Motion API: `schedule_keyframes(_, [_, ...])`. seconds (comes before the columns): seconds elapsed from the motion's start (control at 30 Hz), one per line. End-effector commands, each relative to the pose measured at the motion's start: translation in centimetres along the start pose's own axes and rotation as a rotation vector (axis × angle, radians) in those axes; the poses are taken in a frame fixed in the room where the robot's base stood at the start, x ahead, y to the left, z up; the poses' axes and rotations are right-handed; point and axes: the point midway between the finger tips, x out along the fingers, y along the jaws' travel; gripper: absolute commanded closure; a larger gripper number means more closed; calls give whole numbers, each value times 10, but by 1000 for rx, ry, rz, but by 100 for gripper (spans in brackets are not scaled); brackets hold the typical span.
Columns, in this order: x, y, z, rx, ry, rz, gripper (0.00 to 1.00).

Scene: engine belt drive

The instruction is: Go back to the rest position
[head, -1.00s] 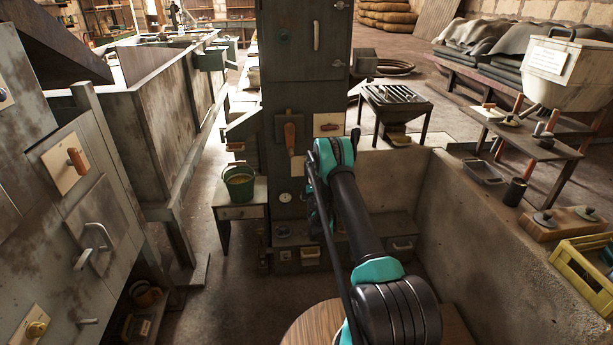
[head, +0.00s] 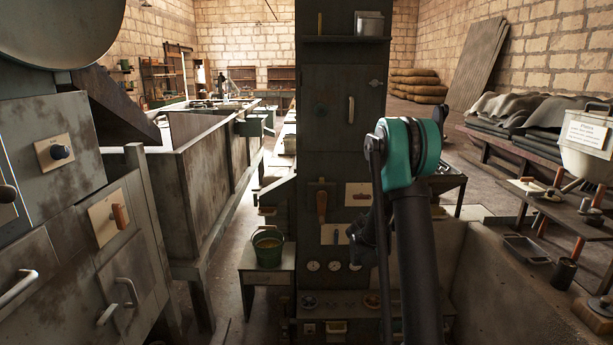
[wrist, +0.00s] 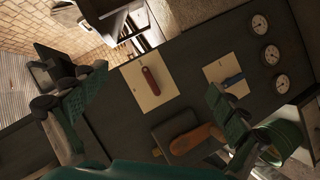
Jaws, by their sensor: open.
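My gripper shows in the wrist view (wrist: 156,82) with its two dark green ribbed fingers spread wide and nothing between them. Beyond the fingers is the dark cabinet front, with a red handle on a cream plate (wrist: 150,80) seen in the gap. In the head view, my gripper (head: 362,238) is a dark shape in front of the cabinet (head: 335,130), partly hidden behind my teal and black arm. Its fingers cannot be made out there.
The cabinet carries a wooden handle (head: 321,205), a red handle (head: 361,191) and several gauges (head: 313,266). A green bucket (head: 268,250) stands on a small table to its left. Machine panels with handles stand at left. A low wall (head: 500,275) and a bench (head: 560,215) are at right.

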Motion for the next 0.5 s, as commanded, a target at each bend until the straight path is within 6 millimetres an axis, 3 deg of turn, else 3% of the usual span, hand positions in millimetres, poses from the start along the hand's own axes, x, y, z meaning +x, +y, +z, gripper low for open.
schedule_keyframes(0.23, [-80, 22, 38, 159, -144, -106, 2])
schedule_keyframes(0.5, [-176, 16, 86, 315, -295, -244, 2])
